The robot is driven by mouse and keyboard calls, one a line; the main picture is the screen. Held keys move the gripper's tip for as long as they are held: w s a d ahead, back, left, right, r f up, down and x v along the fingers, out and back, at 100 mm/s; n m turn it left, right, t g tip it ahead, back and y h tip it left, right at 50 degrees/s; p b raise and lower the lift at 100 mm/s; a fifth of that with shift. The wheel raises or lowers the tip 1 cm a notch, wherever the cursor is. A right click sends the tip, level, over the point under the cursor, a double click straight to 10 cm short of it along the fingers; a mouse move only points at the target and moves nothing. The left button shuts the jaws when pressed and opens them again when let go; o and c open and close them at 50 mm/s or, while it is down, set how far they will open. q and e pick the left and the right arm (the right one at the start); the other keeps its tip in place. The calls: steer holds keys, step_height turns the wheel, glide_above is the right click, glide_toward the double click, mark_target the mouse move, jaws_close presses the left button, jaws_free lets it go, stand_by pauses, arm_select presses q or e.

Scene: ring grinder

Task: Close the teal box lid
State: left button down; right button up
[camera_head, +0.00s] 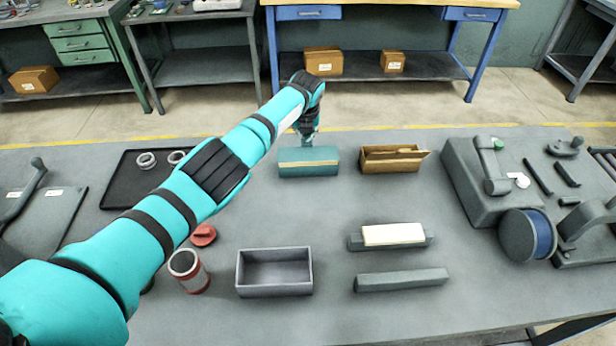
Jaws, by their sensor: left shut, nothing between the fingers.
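The teal box (309,168) stands on the grey table, beyond the middle, with a pale strip along its upper front. Its top looks covered by a teal lid (298,155), though I cannot tell whether the lid sits fully flat. My left gripper (309,140) is at the back edge of the box, pointing down, shut and empty. Its fingertips are close to the lid; I cannot tell if they touch it. My right gripper is not in view.
An open wooden box (390,164) stands just right of the teal box. An open grey bin (274,289), a red-banded jar (188,271) and a white block on a holder (392,234) are nearer. A grinder (528,235) stands right. A black tray (123,182) lies left.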

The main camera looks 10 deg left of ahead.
arm_select(q)
steer(key=shift+r, duration=0.1)
stand_by(0.4)
steer(key=shift+r+p, duration=0.75)
steer(key=shift+s+r, duration=0.1)
steer(key=shift+r, duration=0.05)
